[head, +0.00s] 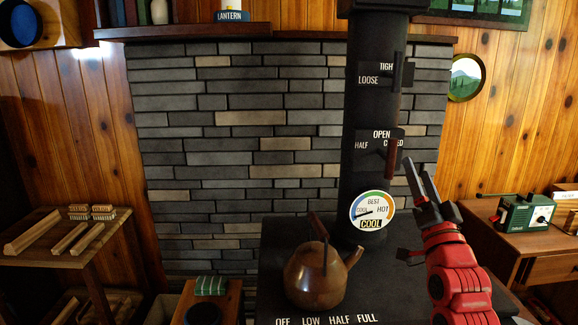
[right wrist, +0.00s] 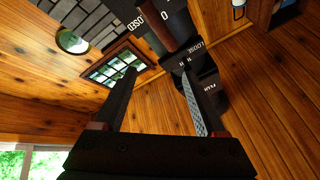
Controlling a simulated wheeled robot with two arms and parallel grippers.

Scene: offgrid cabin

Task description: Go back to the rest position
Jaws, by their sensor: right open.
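My right gripper (head: 416,164) is raised in front of the black stovepipe (head: 368,110), at its right side. It is open, with nothing between its fingers. In the head view its fingertips are close to the brown handle (head: 391,158) of the lever marked OPEN, HALF and CLOSED; I cannot tell whether they touch. In the right wrist view (right wrist: 158,74) the two fingers stand apart, with the pipe and its labels beyond them. My left gripper is not in view.
A copper kettle (head: 315,276) stands on the black stove (head: 272,245), below a dial (head: 371,211) reading COOL. A green radio (head: 525,213) sits on the wooden desk (head: 480,222) at right. A wooden shelf (head: 60,262) holds wood pieces at left.

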